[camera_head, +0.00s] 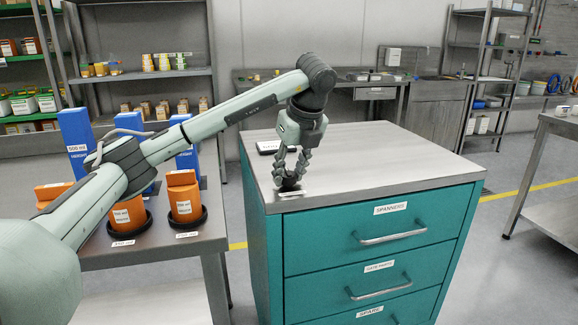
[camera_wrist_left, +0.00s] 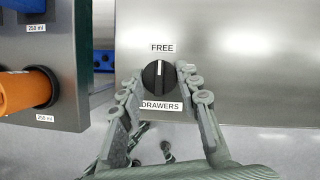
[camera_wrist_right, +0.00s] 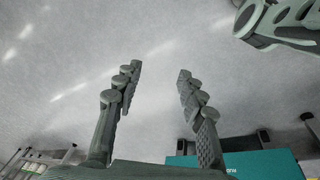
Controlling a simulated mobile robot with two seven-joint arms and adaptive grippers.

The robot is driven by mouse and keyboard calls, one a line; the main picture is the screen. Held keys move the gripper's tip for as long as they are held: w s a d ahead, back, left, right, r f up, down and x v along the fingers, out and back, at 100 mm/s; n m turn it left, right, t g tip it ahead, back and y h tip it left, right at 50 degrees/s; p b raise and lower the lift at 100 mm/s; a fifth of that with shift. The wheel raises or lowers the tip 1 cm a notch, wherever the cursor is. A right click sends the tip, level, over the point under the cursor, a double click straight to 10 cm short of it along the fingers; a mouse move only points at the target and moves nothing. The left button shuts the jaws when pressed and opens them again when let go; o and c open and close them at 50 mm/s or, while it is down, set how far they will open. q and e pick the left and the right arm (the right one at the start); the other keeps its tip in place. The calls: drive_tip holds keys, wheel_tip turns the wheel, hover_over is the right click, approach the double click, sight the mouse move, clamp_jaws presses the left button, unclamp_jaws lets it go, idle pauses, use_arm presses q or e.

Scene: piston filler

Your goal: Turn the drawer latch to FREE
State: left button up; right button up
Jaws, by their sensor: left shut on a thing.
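The drawer latch is a round black knob (camera_wrist_left: 158,78) on the steel cabinet top, with a FREE label (camera_wrist_left: 162,48) on one side and a DRAWERS label (camera_wrist_left: 160,106) on the other. Its white pointer mark is turned towards FREE. My left gripper (camera_head: 289,178) reaches down to the near left corner of the top; in the left wrist view its fingers (camera_wrist_left: 156,80) are shut on the knob from both sides. The knob (camera_head: 290,187) is mostly hidden in the head view. My right gripper (camera_wrist_right: 157,72) is open and empty above the floor.
The teal drawer cabinet (camera_head: 262,232) has labelled drawers with bar handles, all closed. A small labelled plate (camera_head: 268,147) lies on its top. A side table (camera_head: 160,246) at left holds orange and blue containers. Most of the cabinet top is bare.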

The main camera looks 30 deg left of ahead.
use_arm(q)
drive_tip(key=shift+n, duration=0.3)
use_arm(e)
drive_tip(key=shift+s+d+f, duration=0.2)
drive_tip(key=shift+s+f, duration=0.45)
drive_tip(key=shift+f, duration=0.2)
use_arm(q)
drive_tip(key=o, duration=1.2)
drive_tip(key=shift+c, duration=0.2)
drive_tip(key=v, duration=1.2)
drive_tip(key=shift+d, duration=0.1)
